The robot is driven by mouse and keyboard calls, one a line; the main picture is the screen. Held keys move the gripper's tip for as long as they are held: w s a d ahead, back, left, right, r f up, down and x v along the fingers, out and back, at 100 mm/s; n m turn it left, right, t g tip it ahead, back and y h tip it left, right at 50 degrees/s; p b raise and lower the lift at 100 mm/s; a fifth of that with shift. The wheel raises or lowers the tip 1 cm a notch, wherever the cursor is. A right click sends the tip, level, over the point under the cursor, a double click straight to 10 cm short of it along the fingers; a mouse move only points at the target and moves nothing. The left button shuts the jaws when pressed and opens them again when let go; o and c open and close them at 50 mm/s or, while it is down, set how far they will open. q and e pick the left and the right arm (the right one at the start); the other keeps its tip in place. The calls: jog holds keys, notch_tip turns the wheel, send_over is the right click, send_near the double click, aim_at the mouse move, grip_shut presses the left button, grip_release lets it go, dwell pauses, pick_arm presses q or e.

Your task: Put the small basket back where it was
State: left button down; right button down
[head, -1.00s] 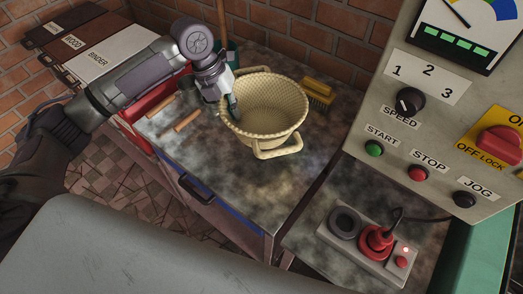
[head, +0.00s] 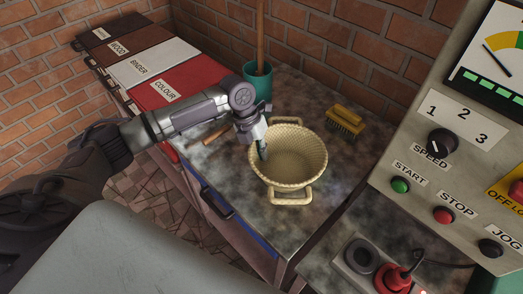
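The small basket (head: 300,165) is a cream woven bowl with a looped handle at its front and another at its back. It is upright and looks empty, over the worn dark bench top (head: 240,190). I cannot tell whether its base touches the bench. My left gripper (head: 262,149) comes in from the left and is at the basket's left rim, pointing down. A dark finger shows inside the rim; the outer finger is hidden. The gripper looks shut on the rim. My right gripper is not in view.
A yellow brush (head: 346,120) lies behind right of the basket. A teal pot (head: 258,84) with a wooden handle stands behind. A wooden stick (head: 216,134) lies left. Labelled boxes (head: 180,85) stand back left.

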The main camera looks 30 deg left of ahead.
pick_arm(q)
jog(key=c, duration=1.3)
grip_release()
jog(key=b+v, duration=0.1)
jog(key=v, duration=1.1)
jog(key=shift+r, duration=0.1)
